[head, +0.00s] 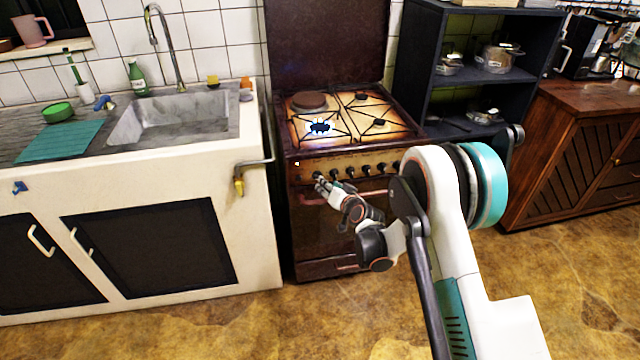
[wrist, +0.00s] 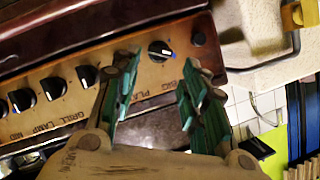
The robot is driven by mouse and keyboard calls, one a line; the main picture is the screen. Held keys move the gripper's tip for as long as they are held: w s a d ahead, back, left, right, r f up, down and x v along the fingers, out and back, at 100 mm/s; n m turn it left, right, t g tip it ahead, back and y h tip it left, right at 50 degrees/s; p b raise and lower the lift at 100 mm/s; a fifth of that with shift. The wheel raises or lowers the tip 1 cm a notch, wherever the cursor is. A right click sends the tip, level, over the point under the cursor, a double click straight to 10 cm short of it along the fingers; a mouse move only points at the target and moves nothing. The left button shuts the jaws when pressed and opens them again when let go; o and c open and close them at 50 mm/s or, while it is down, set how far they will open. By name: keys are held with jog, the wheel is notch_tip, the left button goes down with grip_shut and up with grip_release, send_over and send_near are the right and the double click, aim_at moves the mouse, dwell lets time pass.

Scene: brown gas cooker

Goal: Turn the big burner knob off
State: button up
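The brown gas cooker (head: 300,215) stands in the middle of the head view with a row of black knobs on its front panel. A blue flame (head: 320,127) burns at its front left burner. In the head view my gripper (head: 320,184) is at the panel's left end and partly hides the knob there.
Other knobs (wrist: 52,88) line the panel close by. The oven handle (head: 312,201) runs below. A sink counter (head: 200,165) with a yellow-ended pipe (head: 239,184) is left of the cooker. A dark shelf (head: 410,60) stands at right. The floor in front is clear.

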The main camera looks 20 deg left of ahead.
aim_at(318, 177)
jog(key=b+x, duration=0.2)
jog(key=x, duration=0.6)
jog(key=c, duration=0.8)
